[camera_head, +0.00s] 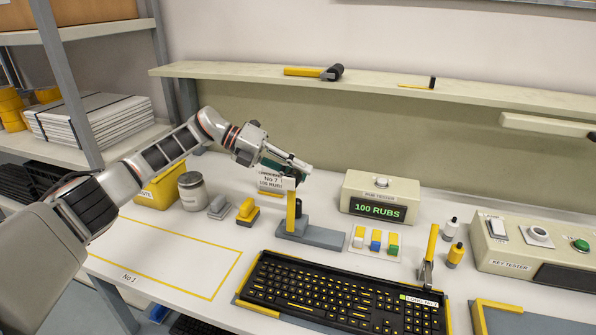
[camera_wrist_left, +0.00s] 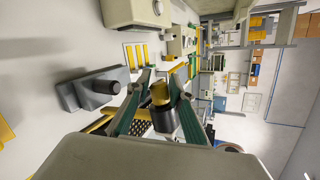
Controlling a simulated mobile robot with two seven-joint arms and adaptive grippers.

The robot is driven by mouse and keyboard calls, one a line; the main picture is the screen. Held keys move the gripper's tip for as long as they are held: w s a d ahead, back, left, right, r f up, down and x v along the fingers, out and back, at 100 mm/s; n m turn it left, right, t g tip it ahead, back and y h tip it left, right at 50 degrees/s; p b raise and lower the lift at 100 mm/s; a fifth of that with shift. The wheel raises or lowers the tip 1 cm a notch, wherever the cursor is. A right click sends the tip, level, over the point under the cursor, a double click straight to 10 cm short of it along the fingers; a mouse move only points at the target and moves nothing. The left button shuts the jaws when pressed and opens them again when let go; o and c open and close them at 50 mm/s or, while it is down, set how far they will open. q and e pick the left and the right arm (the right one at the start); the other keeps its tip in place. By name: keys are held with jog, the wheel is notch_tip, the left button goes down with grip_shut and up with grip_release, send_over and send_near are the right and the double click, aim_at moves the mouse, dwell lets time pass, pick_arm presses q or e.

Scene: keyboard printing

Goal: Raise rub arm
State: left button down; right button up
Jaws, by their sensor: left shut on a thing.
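The rub tester has a grey base (camera_head: 312,235) on the white table, left of the 100 RUBS counter. Its yellow rub arm (camera_head: 291,212) stands about upright above the left part of the base. My left gripper (camera_head: 291,172) comes in from the upper left and is shut at the top of this arm. In the left wrist view, the green-padded fingers (camera_wrist_left: 160,103) close around a yellow piece (camera_wrist_left: 159,92) with a black cylinder (camera_wrist_left: 165,119). The grey base (camera_wrist_left: 98,88) with a black post also shows there. My fingers hide part of the arm's top. My right gripper is not in view.
A black keyboard (camera_head: 345,294) lies in front of the base. The rub counter (camera_head: 380,198) stands behind it. Small coloured blocks (camera_head: 376,241) lie to its right. A grey jar (camera_head: 192,190) and a yellow bin (camera_head: 160,188) stand left. A shelf (camera_head: 370,82) runs above the back.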

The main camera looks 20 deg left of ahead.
pick_arm(q)
jog(key=shift+a+f, duration=0.15)
jog(key=shift+f, duration=0.6)
jog(key=c, duration=1.9)
grip_release()
jog(key=shift+w, duration=0.1)
jog(key=shift+r, duration=0.2)
jog(key=v, duration=1.2)
